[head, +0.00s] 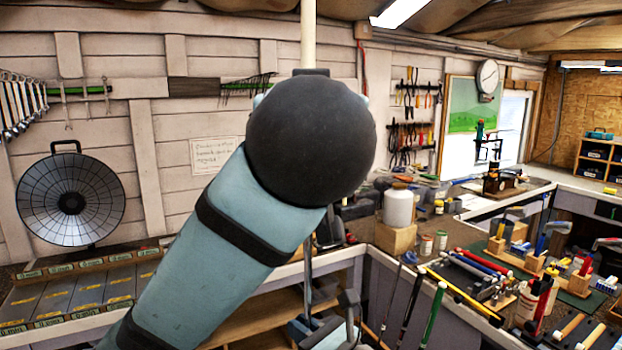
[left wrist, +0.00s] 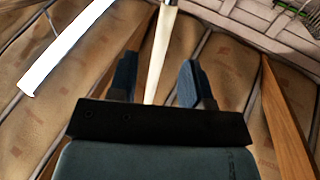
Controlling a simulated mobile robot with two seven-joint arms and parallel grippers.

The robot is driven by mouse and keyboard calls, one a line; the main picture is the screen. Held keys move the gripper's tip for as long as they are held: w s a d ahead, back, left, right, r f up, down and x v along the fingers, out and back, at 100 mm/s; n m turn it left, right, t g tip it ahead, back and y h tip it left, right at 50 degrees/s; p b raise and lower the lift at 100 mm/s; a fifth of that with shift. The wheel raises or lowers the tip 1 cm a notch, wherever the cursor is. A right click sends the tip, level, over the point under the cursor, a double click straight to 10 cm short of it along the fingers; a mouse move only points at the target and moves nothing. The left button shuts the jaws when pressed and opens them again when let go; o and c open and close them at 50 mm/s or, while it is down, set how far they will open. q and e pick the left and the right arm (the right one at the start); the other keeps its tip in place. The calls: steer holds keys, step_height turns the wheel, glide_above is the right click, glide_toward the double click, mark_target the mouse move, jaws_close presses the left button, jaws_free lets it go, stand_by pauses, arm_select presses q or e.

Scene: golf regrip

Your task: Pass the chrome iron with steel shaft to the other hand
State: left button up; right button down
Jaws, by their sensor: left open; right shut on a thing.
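The chrome iron stands upright in the middle of the head view. Its cream grip (head: 308,35) rises above my left arm, and its steel shaft (head: 308,268) shows below. My left arm hides the part between. The club head cannot be made out. My right gripper (head: 315,322) is low in the head view, shut on the club's shaft. My left gripper (left wrist: 158,82) is open in the left wrist view, its blue fingers on either side of the cream grip (left wrist: 160,50), with gaps showing. In the head view it is mostly hidden behind my arm.
Wooden shelving stands below. A bench with trays (head: 70,295) is at the left. Tools hang on the back wall. The space around the raised grip looks clear.

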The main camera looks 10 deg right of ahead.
arm_select(q)
steer(key=w+d, duration=0.1)
steer(key=w, duration=0.8)
steer(key=shift+w, duration=0.3)
jaws_close()
arm_select(e)
steer(key=c, duration=1.1)
jaws_free()
